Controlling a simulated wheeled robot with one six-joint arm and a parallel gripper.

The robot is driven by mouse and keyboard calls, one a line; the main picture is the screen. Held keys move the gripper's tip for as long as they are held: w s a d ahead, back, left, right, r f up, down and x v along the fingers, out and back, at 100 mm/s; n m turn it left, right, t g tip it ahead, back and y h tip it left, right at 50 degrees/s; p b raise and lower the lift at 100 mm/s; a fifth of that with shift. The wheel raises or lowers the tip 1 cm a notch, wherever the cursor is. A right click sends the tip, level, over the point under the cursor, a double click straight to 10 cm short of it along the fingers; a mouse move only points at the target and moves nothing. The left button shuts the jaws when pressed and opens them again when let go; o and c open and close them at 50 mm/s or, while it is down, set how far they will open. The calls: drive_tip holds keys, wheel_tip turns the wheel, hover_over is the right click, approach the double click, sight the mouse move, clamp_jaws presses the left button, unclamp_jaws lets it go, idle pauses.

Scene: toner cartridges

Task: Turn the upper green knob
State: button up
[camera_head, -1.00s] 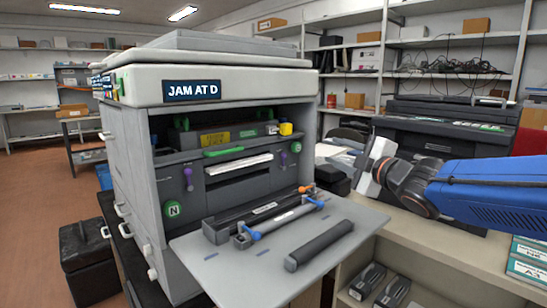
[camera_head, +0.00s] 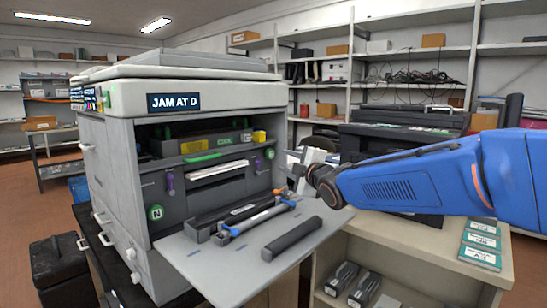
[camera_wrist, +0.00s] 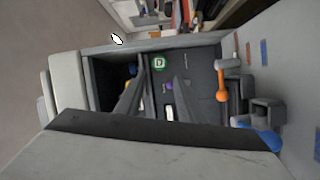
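A second green knob marked N (camera_head: 155,212) sits lower left. My gripper (camera_head: 308,166) is in front of the machine's right side, apart from the upper knob. In the wrist view my gripper (camera_wrist: 162,76) has two dark fingers spread apart with nothing held between them. The fingers point towards the knob's area.
The machine (camera_head: 180,100) has its front tray (camera_head: 200,262) folded out, with a black toner cartridge (camera_head: 293,238) lying on it. Orange- and blue-handled parts (camera_head: 250,215) stand behind. A counter (camera_head: 400,233) and a black printer (camera_head: 400,145) are at right.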

sight(271, 154)
drive_tip(key=x, duration=1)
drive_tip(key=c, duration=0.8)
